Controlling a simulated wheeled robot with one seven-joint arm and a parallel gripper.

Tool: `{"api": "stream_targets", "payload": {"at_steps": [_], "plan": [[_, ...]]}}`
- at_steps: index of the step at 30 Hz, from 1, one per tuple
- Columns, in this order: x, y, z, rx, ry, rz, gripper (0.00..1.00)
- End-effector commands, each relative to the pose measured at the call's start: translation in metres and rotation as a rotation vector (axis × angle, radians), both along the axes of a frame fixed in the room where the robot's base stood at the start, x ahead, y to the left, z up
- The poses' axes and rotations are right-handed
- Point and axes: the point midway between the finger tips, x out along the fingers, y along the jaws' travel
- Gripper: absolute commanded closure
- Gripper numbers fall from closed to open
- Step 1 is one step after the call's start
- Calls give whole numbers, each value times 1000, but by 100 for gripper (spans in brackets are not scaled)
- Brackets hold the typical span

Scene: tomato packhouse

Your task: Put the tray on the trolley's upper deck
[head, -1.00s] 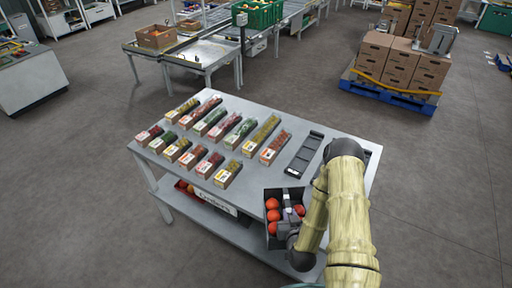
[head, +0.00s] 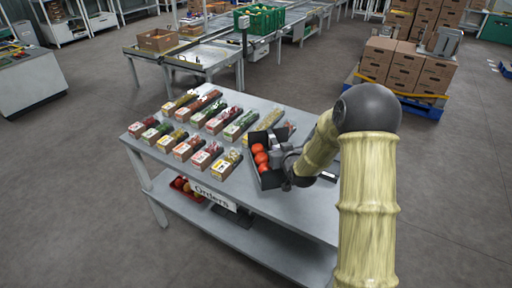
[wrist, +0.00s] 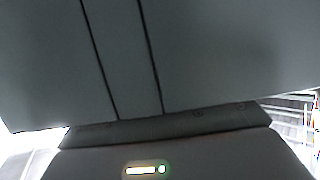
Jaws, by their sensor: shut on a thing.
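A dark tray (head: 271,181) with several red tomatoes (head: 261,158) in it shows in the head view over the right part of a grey two-level table. My gripper (head: 281,160) is shut on the tray at its right side. The tray looks raised and slightly tilted, and I cannot tell its height above the tabletop. In the wrist view, a large dark grey surface (wrist: 200,60) fills the upper part, very close; it is probably the tray. I cannot make out a trolley for certain, unless it is this table.
A conveyor (head: 200,58) stands behind. Cartons (head: 404,68) sit on a blue pallet at back right. The floor at right is clear.

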Motion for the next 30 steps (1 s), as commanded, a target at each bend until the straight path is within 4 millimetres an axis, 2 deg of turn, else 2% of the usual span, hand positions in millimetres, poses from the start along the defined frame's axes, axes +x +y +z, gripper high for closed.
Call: {"api": "stream_targets", "payload": {"at_steps": [5, 14, 24, 30], "plan": [[4, 2, 9, -3, -2, 3, 100], [3, 2, 6, -3, 1, 4, 100], [3, 3, -43, -2, 4, 4, 100], [4, 2, -50, -3, -1, 5, 100]]}}
